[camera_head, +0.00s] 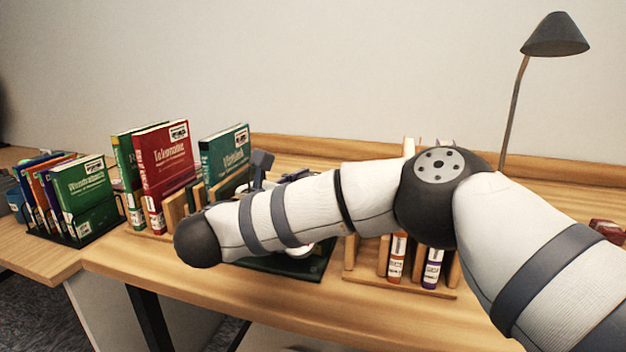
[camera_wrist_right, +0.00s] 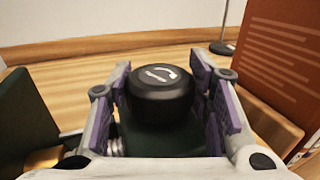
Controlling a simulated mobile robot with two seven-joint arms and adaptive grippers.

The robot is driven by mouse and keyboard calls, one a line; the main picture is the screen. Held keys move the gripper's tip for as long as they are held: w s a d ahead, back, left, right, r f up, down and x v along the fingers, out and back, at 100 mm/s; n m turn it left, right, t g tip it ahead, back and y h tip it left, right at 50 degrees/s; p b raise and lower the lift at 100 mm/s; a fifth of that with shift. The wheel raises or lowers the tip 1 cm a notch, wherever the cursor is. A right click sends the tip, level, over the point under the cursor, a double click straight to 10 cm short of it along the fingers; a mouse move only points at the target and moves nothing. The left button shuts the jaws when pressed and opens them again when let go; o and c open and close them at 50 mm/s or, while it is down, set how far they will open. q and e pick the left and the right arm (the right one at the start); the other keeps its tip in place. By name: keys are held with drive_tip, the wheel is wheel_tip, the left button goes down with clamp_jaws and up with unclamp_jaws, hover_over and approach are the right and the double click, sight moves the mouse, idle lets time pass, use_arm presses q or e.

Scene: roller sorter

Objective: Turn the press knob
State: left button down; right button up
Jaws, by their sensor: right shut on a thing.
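The press knob (camera_wrist_right: 160,96) is a round black knob with a white curved arrow mark on its top, in the middle of the right wrist view. My right gripper (camera_wrist_right: 167,98) is shut on it, with one purple-padded finger at each side. In the head view my right arm crosses the bench and hides the knob and the gripper's fingers. Part of a dark green base (camera_head: 312,266) shows below the arm. My left gripper is not in view.
Books in a wooden rack (camera_head: 172,212) stand left of my arm, with more books in a black rack (camera_head: 78,238) farther left. Another wooden rack (camera_head: 420,288) holds slim volumes below my elbow. A desk lamp (camera_head: 553,38) stands at the back right.

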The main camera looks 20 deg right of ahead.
drive_tip(key=o, duration=1.1)
drive_tip(key=shift+o, duration=0.2)
drive_tip(key=v, duration=1.2)
